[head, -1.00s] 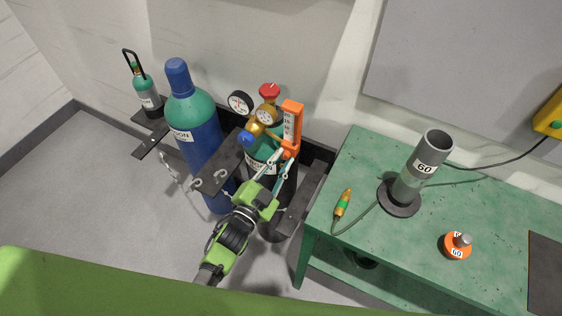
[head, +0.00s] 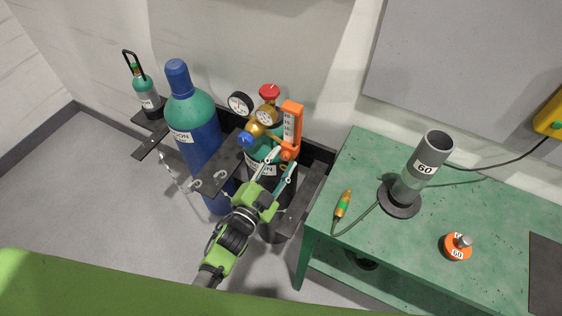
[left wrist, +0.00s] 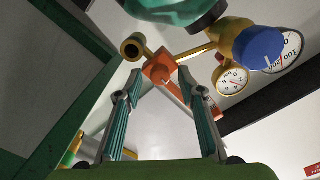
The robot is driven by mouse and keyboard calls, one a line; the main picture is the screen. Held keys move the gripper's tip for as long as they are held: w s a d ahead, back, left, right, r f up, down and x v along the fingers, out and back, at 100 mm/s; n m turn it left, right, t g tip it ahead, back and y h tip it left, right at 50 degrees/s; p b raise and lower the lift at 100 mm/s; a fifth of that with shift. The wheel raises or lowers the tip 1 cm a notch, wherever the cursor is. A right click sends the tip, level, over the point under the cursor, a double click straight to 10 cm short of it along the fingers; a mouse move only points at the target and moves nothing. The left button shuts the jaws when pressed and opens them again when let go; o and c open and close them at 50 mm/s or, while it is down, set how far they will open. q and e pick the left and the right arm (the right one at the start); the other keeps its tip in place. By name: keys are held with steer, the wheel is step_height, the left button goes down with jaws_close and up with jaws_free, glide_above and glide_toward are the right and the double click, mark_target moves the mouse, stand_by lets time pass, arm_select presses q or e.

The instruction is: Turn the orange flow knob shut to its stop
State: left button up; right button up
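The orange flow knob (head: 287,153) sits at the lower end of the orange flowmeter (head: 292,125) on the brass regulator (head: 266,116). In the left wrist view the orange knob (left wrist: 162,74) shows beyond and between the fingertips. My left gripper (head: 281,163) is open and empty, just short of the knob on the near side. In the left wrist view its two fingers (left wrist: 160,84) stand wide apart, and neither clearly touches the knob. How far the knob is turned cannot be told. My right gripper is not in view.
A blue regulator knob (head: 245,139) and dial gauges (head: 240,103) are close by on the left. A tall blue cylinder (head: 203,150) stands to the left. The green bench (head: 340,250) stands to the right, with a grey tube (head: 418,170) on it.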

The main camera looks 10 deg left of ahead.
arm_select(q)
steer(key=v, duration=1.2)
stand_by(0.3)
steer(key=s+a+f+n+g+y+b, duration=0.1)
steer(key=s+a+f+n+g, duration=0.15)
steer(key=f, duration=0.75)
steer(key=s+a+f+n+g+y, duration=0.15)
steer(key=s+f, duration=0.25)
steer(key=f, duration=0.7)
steer(key=s+a+f+n+g+y+b, duration=0.1)
steer(key=s+a+f+g+y, duration=0.2)
steer(key=f, duration=0.7)
steer(key=s+a+f+n+g, duration=0.1)
steer(key=s+f+g, duration=0.2)
steer(key=s+f, duration=0.2)
steer(key=s+a+f+n+g+b, duration=0.1)
steer(key=s+f, duration=0.5)
steer(key=s, duration=0.6)
steer(key=s+a+f+n+g, duration=0.2)
steer(key=s+f+g, duration=0.3)
steer(key=s, duration=0.4)
steer(key=shift+a+f+y, duration=0.35)
steer(key=shift+a+f, duration=0.4)
